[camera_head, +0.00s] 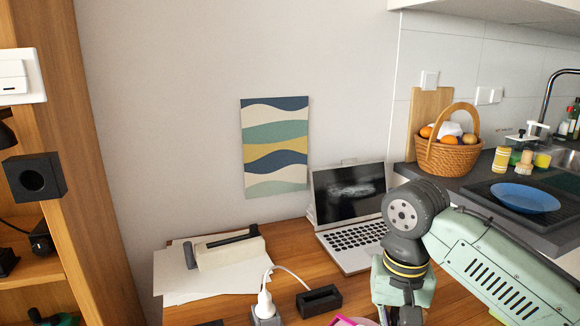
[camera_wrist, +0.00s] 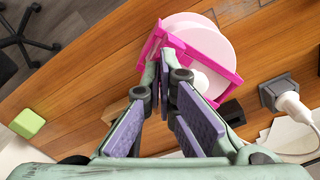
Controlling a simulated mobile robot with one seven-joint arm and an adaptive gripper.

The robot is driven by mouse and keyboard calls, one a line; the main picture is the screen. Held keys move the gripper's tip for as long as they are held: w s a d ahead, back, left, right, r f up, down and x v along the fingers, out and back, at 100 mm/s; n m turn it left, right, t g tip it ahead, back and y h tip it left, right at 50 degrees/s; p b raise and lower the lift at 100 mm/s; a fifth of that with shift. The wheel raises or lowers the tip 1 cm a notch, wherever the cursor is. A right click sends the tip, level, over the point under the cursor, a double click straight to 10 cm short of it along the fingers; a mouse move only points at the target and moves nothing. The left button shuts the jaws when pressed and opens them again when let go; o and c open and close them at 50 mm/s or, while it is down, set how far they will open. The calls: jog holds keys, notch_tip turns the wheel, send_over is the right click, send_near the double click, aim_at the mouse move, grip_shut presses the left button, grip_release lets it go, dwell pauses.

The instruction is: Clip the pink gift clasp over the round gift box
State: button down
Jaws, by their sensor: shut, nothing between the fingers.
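In the wrist view the pink gift clasp (camera_wrist: 205,65) is an open, angular bright pink frame. The round gift box (camera_wrist: 208,45) is pale pink and round, with a second pale rim behind it. The clasp's bar crosses in front of the box and its sides reach past it; I cannot tell whether it is seated on it. My gripper (camera_wrist: 162,75) is shut and empty, its tips close to the clasp's left side; contact is unclear. My fingers hide part of the lower area. In the head view only a pink corner of the clasp (camera_head: 343,321) shows at the bottom edge.
A laptop (camera_head: 350,215), papers (camera_head: 205,285) and a dark holder (camera_head: 319,300) stand on the wooden desk (camera_head: 290,240). A plug with a white cable (camera_head: 265,302) stands near the holder. A green block (camera_wrist: 27,123) lies at left in the wrist view.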

jog(key=shift+r+p, duration=3.15)
jog(key=shift+r, duration=0.25)
jog(key=shift+s+f, duration=0.1)
